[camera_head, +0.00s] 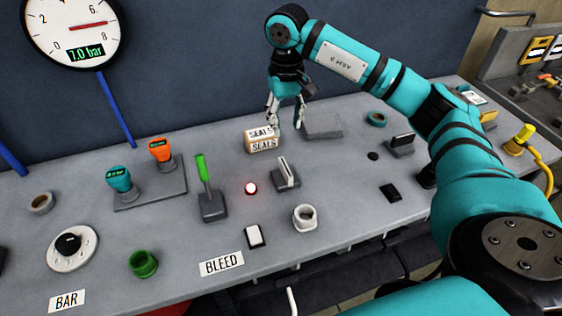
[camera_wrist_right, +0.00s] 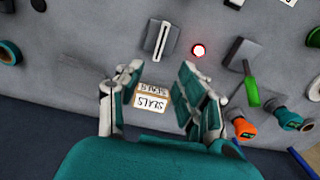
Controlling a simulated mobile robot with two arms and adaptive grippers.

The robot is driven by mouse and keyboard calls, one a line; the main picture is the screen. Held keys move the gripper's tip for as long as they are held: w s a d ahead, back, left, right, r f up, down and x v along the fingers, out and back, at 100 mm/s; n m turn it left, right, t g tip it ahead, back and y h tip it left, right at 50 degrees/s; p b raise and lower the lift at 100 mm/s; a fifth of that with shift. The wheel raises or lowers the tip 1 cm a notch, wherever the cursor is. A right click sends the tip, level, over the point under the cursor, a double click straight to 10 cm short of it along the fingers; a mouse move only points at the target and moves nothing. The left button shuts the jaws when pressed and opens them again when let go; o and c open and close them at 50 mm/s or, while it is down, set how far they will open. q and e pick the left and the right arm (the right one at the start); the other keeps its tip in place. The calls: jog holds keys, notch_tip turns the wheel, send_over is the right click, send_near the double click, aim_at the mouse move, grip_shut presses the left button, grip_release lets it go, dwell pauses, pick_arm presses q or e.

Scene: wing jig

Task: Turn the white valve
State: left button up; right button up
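The likely white valve is a grey block with an upright white lever (camera_head: 283,172) near the middle of the bench. It also shows in the right wrist view as a block with a pale bar (camera_wrist_right: 160,39), beyond the fingertips. My right gripper (camera_head: 286,120) hangs over the back of the bench, behind and apart from this lever. Its fingers are spread and empty, as the right wrist view (camera_wrist_right: 159,72) also shows. The small SEALS box (camera_head: 262,139) lies on the bench near the gripper. My left gripper is not in view.
A lit red button (camera_head: 250,188) and a green lever (camera_head: 204,185) stand left of the white lever. A white cup (camera_head: 305,218) and a white rocker switch (camera_head: 255,236) are in front. A black-levered block (camera_head: 400,144) is to the right.

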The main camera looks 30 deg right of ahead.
jog(key=p, duration=0.2)
send_near(286, 167)
notch_tip(286, 167, down, 9)
jog(key=shift+f+p, duration=0.1)
jog(key=shift+p, duration=0.95)
jog(key=shift+f, duration=0.65)
grip_shut()
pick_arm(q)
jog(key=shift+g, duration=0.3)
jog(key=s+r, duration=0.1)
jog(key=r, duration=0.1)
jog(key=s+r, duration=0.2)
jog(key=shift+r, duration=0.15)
